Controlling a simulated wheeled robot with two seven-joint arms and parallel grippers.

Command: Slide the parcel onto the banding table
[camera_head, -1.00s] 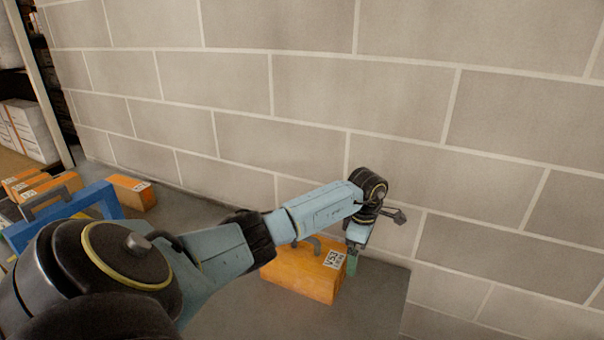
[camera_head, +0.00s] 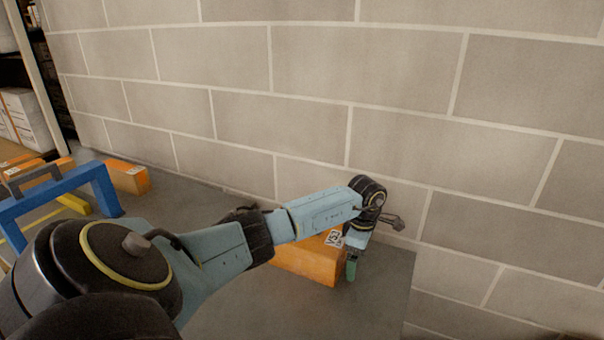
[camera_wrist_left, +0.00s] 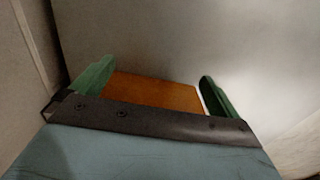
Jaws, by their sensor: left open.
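The orange parcel (camera_head: 308,266) with a white printed label sits on a grey surface (camera_head: 385,295) by the block wall in the head view. My left forearm hides its top and part of its left side. My left gripper (camera_head: 350,268) points down at the parcel's right end. In the left wrist view the open fingers of the left gripper (camera_wrist_left: 156,87) stand apart, with the orange face of the parcel (camera_wrist_left: 155,92) showing between them. I cannot tell whether a finger touches it. I cannot tell which surface is the banding table. My right gripper is not in view.
A blue frame (camera_head: 103,190) stands at the left, with yellow strips (camera_head: 72,203) near it. Another orange box (camera_head: 128,177) lies behind it by the wall. White cartons (camera_head: 22,118) are on a rack at far left. The block wall (camera_head: 300,60) closes off the back.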

